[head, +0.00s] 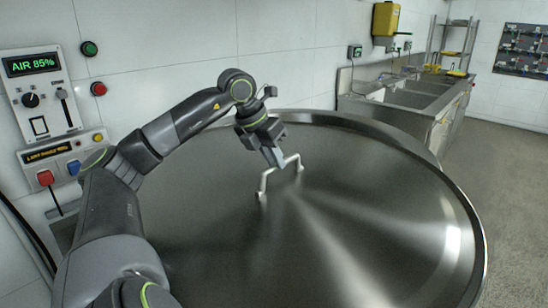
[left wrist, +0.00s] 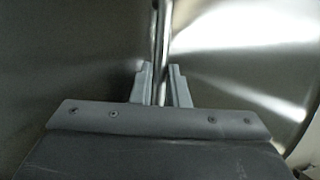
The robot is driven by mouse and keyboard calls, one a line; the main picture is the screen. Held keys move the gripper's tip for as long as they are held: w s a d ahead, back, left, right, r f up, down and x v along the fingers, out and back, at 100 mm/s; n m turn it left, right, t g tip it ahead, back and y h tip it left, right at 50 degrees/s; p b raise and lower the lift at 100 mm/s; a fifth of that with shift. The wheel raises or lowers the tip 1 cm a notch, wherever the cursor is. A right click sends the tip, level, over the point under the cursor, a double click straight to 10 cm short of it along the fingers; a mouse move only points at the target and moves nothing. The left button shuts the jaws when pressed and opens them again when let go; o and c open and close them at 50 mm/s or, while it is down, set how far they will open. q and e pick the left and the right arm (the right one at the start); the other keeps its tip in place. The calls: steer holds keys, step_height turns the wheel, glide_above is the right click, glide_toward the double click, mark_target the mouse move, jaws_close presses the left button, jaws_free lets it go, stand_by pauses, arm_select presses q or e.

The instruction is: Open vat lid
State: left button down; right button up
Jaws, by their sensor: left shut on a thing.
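The vat lid (head: 360,220) is a large round steel disc that fills the middle of the head view. It appears tilted up, with a curved steel vat rim (head: 345,119) showing behind its far edge. A pale bar handle (head: 264,181) stands on the lid. My left gripper (head: 277,163) is shut on the handle near its middle. In the left wrist view, the two fingers (left wrist: 161,85) sit either side of the handle bar (left wrist: 161,40), with the lid surface (left wrist: 70,50) behind. My right gripper is not in view.
A control panel (head: 40,95) reading AIR 85% and a second panel with red and blue buttons (head: 59,168) are on the left wall. A steel sink counter (head: 415,95) stands at the back right. The floor (head: 515,180) on the right is clear.

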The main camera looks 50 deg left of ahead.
arm_select(q)
steer(key=shift+s+d, duration=0.3)
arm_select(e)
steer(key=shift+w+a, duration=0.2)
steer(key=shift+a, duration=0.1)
arm_select(q)
steer(key=c, duration=1.4)
jaws_free()
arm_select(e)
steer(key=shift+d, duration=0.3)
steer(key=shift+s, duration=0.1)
arm_select(q)
steer(key=shift+r, duration=0.1)
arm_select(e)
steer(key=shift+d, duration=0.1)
